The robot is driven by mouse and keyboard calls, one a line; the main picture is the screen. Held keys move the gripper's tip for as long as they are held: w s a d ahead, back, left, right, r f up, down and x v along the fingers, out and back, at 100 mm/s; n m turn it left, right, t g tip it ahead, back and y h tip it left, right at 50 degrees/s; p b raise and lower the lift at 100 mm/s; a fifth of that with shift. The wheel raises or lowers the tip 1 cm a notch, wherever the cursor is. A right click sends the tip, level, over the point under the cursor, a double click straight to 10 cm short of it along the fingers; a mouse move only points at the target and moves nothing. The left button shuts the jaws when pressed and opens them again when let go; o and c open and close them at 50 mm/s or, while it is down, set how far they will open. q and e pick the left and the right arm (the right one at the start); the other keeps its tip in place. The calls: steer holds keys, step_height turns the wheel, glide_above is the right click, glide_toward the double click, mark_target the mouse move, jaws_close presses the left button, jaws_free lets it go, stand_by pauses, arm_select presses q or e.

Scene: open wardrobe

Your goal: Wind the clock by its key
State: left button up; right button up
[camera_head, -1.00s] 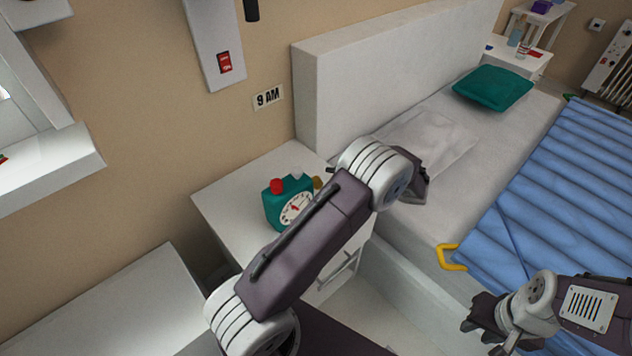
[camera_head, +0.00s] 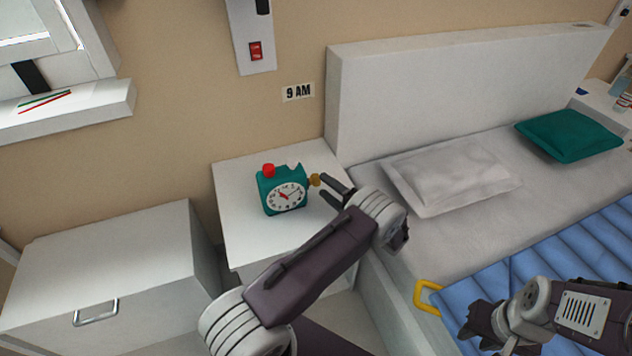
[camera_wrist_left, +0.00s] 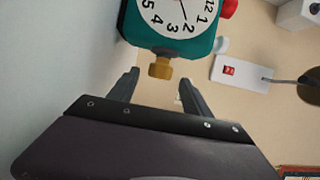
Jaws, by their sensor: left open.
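A teal clock (camera_head: 283,190) with a white dial, a red knob and a white knob on top stands on the white nightstand (camera_head: 238,236). Its brass key (camera_head: 315,181) sticks out of its right side. My left gripper (camera_head: 338,186) is open just to the right of the key. In the left wrist view the clock (camera_wrist_left: 172,28) is at the top, and the key (camera_wrist_left: 160,68) lies between and slightly beyond the fingertips of my left gripper (camera_wrist_left: 157,80), apparently untouched. My right gripper (camera_head: 468,330) is over the bed side at lower right; its fingers are too unclear to judge.
A bed with a headboard (camera_head: 440,95), a white pillow (camera_head: 452,172) and a blue cover stands to the right. A white cabinet (camera_head: 110,255) is at left.

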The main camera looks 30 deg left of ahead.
mark_target(316, 180)
arm_select(q)
steer(key=x, duration=0.5)
steer(key=shift+b, duration=0.3)
steer(key=shift+c, duration=0.3)
